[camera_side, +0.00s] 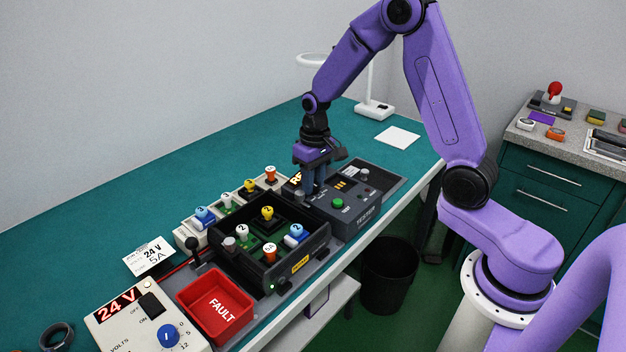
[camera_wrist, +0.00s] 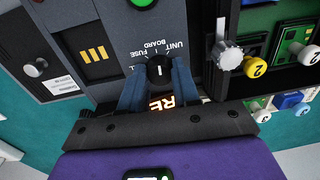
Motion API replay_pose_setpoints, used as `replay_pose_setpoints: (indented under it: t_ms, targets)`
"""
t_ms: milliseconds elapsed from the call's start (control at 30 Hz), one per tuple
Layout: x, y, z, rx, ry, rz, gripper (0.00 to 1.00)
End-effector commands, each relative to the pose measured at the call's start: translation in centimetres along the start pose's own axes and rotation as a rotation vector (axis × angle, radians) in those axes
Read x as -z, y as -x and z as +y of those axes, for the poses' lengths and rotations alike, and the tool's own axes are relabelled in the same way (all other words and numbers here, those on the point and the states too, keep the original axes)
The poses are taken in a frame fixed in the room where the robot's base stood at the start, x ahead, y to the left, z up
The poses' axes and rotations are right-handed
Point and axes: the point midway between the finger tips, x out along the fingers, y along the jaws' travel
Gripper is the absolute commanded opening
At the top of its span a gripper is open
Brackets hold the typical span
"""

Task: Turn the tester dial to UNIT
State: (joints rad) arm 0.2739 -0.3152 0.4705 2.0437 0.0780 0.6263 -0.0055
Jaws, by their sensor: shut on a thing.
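The dark grey tester (camera_side: 368,213) sits on the bench with a green button, a small display and a knob on top. Its black dial (camera_wrist: 159,71) shows in the wrist view, with small UNIT, FUSE and BOARD labels just above it. My gripper (camera_wrist: 158,78) has one finger on each side of the dial and is shut on it. A white mark on the dial points roughly up in the picture; which label it meets is hard to tell. In the side view my gripper (camera_side: 314,191) reaches down onto the tester and hides the dial.
A lit display (camera_wrist: 160,102) reading "RE" is partly covered by my gripper. A black tray (camera_side: 318,243) with several coloured-knob units stands left of the tester. A red FAULT bin (camera_side: 216,305) and a 24 V supply (camera_side: 113,325) lie nearer the front.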

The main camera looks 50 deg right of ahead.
Motion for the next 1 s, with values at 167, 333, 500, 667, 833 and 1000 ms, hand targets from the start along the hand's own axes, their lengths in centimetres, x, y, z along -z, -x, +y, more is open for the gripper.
replay_pose_setpoints:
  t_ms: [167, 333, 500, 667, 833, 1000]
  targets:
    - [-0.08, 0.04, -0.05, 0.000, -0.169, 0.006, 0.00]
    - [-0.08, 0.05, -0.05, 0.000, -0.318, 0.013, 0.00]
    - [-0.06, 0.07, -0.04, 0.000, -0.445, 0.020, 0.00]
    - [-0.08, 0.06, -0.05, 0.000, -0.534, 0.024, 0.00]
    - [-0.09, 0.06, -0.08, 0.000, -0.594, 0.027, 0.00]
    - [-0.10, 0.05, -0.06, 0.000, -0.623, 0.028, 0.00]
